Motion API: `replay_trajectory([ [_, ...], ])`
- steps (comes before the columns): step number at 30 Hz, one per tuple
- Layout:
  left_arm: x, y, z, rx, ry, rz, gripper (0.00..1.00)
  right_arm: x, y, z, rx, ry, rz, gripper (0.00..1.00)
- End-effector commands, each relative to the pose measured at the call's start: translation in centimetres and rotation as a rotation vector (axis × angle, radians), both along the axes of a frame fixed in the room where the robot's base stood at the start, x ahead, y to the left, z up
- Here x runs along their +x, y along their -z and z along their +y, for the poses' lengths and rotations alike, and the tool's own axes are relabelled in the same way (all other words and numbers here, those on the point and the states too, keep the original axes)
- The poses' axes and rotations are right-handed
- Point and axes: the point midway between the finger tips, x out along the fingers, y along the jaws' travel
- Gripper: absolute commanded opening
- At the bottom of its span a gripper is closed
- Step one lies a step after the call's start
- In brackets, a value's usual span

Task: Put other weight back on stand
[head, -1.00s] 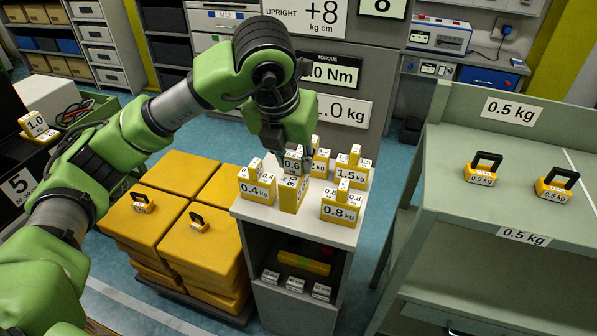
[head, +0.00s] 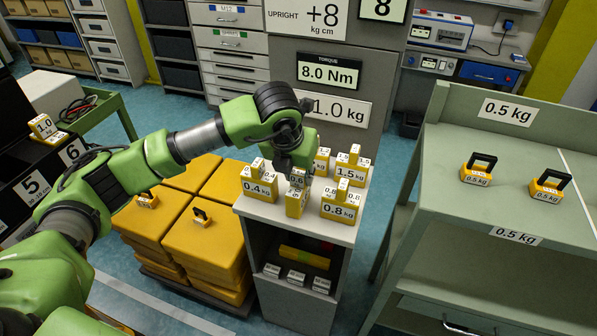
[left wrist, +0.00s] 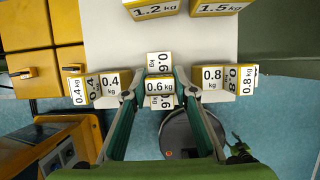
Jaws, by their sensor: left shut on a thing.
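The yellow 0.6 kg weight (head: 296,204) with white labels is at the front middle of the stand top (head: 312,224), between the 0.4 kg weight (head: 258,184) and the 0.8 kg weight (head: 340,209). My left gripper (head: 299,178) comes down from above and is shut on its upper part. In the left wrist view, the 0.6 kg weight (left wrist: 159,87) sits between the two fingertips (left wrist: 160,80). It looks upright and at or very near the stand top; I cannot tell whether its base touches. My right gripper is not in view.
The 1.5 kg weight (head: 351,172) and 1.2 kg weight (head: 321,163) stand behind. Yellow stacked blocks (head: 205,240) are to the left. A green shelf (head: 440,190) with two black-handled 0.5 kg weights (head: 476,169) is to the right.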

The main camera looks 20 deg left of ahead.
Motion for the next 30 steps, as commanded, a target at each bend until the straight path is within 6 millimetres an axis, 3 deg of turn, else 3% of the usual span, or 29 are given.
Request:
replay_trajectory([
  [4,0.1,0.0,0.0,-0.001,-0.001,-0.004,0.00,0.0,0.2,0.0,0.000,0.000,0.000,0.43],
  [5,0.0,0.2,0.0,0.000,0.000,0.000,0.28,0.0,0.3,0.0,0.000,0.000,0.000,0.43],
  [6,0.0,0.1,0.0,0.000,0.000,0.000,0.39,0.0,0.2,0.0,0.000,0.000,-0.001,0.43],
  [7,0.0,0.1,0.0,0.000,0.000,0.000,0.43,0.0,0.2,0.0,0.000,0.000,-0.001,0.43],
  [20,-0.1,-0.4,0.0,-0.001,0.000,-0.002,0.43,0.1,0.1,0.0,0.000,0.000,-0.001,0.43],
  [30,-2.6,-6.6,0.1,0.000,0.001,-0.007,0.43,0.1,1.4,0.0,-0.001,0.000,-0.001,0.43],
])
